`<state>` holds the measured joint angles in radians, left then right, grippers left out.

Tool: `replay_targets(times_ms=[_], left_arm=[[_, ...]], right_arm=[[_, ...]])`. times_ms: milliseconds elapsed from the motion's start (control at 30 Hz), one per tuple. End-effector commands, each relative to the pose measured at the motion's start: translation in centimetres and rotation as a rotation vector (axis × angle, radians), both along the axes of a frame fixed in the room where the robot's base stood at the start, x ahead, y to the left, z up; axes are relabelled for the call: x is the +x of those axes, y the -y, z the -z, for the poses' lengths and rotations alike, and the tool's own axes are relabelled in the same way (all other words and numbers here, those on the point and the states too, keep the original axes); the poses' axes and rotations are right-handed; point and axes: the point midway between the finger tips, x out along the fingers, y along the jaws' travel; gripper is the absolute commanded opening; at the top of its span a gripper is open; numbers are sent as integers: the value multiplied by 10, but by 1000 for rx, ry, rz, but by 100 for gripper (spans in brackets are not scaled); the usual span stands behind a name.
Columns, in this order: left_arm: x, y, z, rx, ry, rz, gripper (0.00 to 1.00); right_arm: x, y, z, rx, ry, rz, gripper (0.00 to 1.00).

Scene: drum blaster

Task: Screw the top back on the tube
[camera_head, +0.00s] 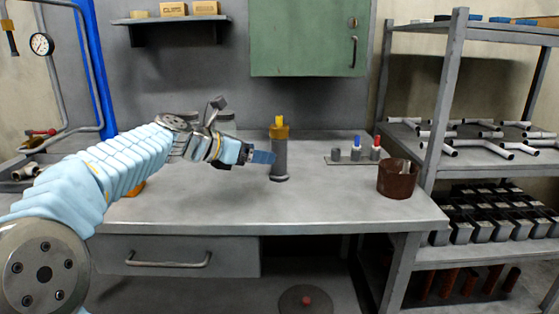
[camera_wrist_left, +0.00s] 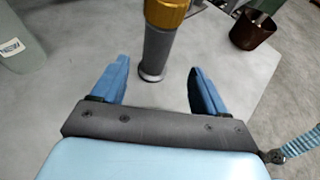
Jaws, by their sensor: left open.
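The grey tube (camera_head: 279,160) stands upright on the workbench, with a brass-coloured top (camera_head: 279,132) and a yellow piece (camera_head: 280,120) above it. I cannot tell how tightly the top sits on the tube. My left gripper (camera_head: 263,157) is level with the tube, at its left side in the head view. In the left wrist view, the left gripper (camera_wrist_left: 157,85) is open, its two blue fingers apart. The tube (camera_wrist_left: 156,52) stands ahead, between the finger lines, with the brass top (camera_wrist_left: 166,12) cut by the upper edge. My right gripper is not in view.
The workbench (camera_head: 200,212) has free room in front of the tube. A small rack (camera_head: 350,160) with coloured pieces and a brown cup (camera_head: 398,179) stand to the right. A metal shelf (camera_head: 490,153) borders the bench at right. A green cabinet (camera_head: 305,38) hangs behind.

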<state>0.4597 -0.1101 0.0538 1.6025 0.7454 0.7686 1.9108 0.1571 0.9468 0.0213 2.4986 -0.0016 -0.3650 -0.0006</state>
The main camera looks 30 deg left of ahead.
Motion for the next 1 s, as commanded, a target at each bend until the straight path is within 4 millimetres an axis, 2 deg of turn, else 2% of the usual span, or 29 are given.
replay_targets(times_ms=[100, 200, 667, 1000], left_arm=[[19, 6, 9, -1, -1, 1, 74], [29, 9, 12, 0, 0, 1, 74], [37, 11, 17, 0, 0, 0, 74], [77, 20, 34, 0, 0, 1, 74]], right_arm=[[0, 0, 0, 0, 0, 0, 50], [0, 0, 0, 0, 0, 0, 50], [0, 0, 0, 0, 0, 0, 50], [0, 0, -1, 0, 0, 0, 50]])
